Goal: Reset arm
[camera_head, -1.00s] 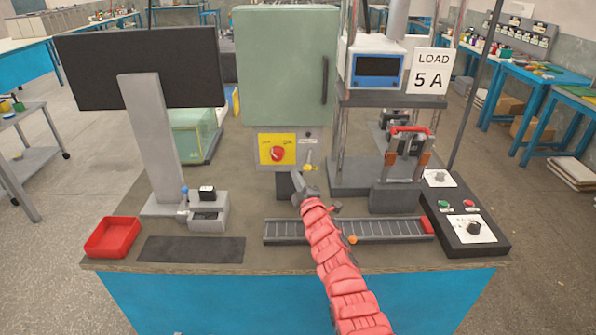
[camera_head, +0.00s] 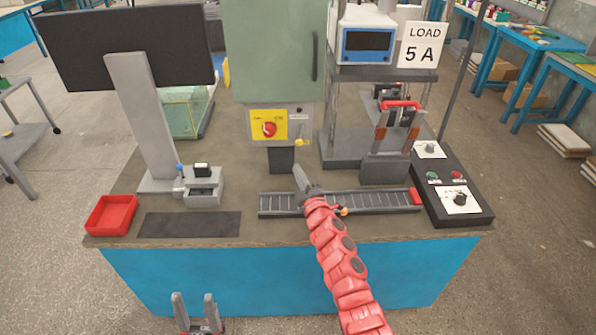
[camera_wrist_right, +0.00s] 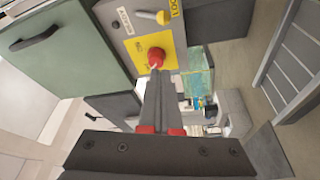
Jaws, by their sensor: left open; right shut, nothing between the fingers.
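My right arm, in red, reaches in from the bottom of the head view. Its gripper (camera_head: 301,178) is shut and empty above the workbench (camera_head: 270,235), in front of the green cabinet (camera_head: 278,55) and near the rail. In the right wrist view the shut fingers (camera_wrist_right: 160,95) point toward the red knob on its yellow plate. The knob (camera_head: 269,129) shows beyond the fingertips and apart from them in the head view. My left gripper (camera_head: 197,300) is at the bottom left of the head view, open and empty, in front of the bench.
A slotted rail (camera_head: 385,201) lies along the bench's front. A red tray (camera_head: 111,214) and dark mat (camera_head: 190,224) are at left, beside a monitor (camera_head: 128,48) on a stand. A control box (camera_head: 455,205) is at right. Floor is free at left.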

